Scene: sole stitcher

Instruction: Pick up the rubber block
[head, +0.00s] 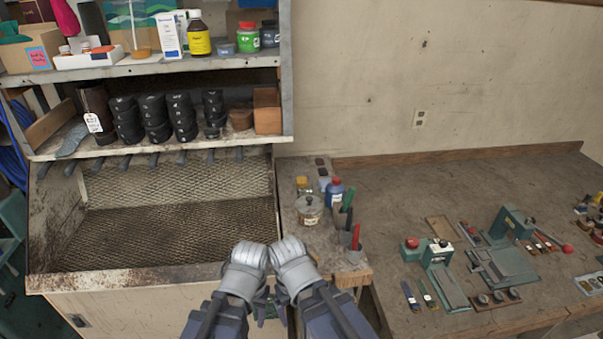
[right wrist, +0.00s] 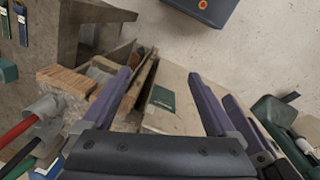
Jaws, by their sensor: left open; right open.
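I cannot tell for certain which thing is the rubber block. A plain orange-brown block (head: 267,110) stands at the right end of the lower shelf, beside several dark round pieces. My left gripper (head: 212,318) is low in the head view, in front of the cabinet and well below that shelf; its fingertips are hard to make out. My right gripper (head: 335,320) is beside it at the bottom of the head view. In the right wrist view the right gripper (right wrist: 162,85) is open and empty, with its two purple fingers apart. No block shows between them.
A mesh-lined tray (head: 180,235) lies under the shelf. A narrow bench holds a jar (head: 309,209), a blue bottle (head: 335,191) and a cup of red- and green-handled tools. Green tools (head: 440,270) stand on the right-hand table. A dark green flat piece (right wrist: 163,98) shows beyond my right fingers.

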